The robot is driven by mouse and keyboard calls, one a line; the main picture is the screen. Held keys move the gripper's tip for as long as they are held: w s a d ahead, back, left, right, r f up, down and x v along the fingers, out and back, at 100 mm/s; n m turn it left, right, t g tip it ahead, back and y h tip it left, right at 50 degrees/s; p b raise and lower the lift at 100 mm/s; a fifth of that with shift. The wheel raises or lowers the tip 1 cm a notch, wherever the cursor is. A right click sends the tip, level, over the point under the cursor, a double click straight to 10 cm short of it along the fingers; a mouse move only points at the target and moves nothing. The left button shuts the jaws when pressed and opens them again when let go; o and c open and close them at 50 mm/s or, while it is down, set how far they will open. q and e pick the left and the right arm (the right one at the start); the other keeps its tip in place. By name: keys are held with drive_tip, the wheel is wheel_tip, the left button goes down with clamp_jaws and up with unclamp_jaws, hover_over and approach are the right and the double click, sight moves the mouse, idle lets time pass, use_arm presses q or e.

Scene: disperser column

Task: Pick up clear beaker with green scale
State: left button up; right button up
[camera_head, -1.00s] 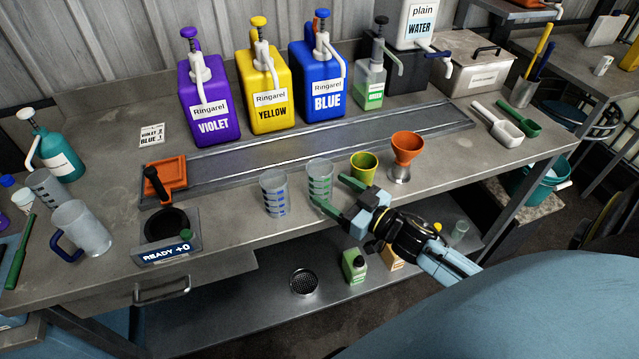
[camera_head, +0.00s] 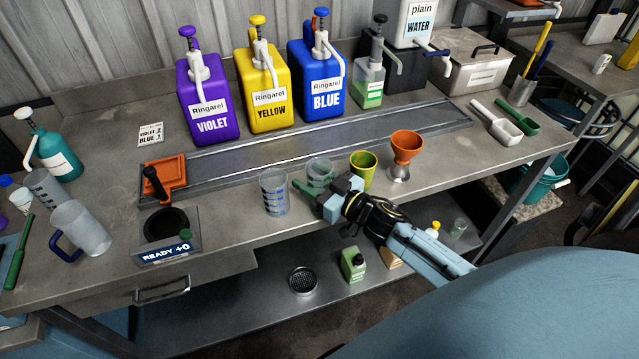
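The clear beaker with green scale (camera_head: 319,170) stands upright on the bench front, between the clear beaker with blue scale (camera_head: 273,193) and a yellow-green cup (camera_head: 362,168). My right gripper (camera_head: 312,176) reaches in from the right, low over the bench edge. Its near green finger crosses in front of the green-scale beaker's lower part. The far finger is mostly hidden by or behind the beaker. The fingers look spread around the beaker, and I cannot tell whether they touch it. My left gripper is not in view.
An orange funnel (camera_head: 407,147) on a metal stand is right of the cup. Violet (camera_head: 208,110), yellow (camera_head: 268,100) and blue (camera_head: 322,90) dispensers stand behind the metal rail (camera_head: 300,145). A black scale pan (camera_head: 166,224) is at left. Bottles sit on the lower shelf.

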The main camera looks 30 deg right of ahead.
drive_tip(key=c, duration=0.6)
drive_tip(key=shift+o, duration=0.2)
drive_tip(key=shift+r, duration=0.1)
wheel_tip(320, 180, up, 10)
drive_tip(key=p, duration=0.2)
drive_tip(key=shift+p, duration=0.3)
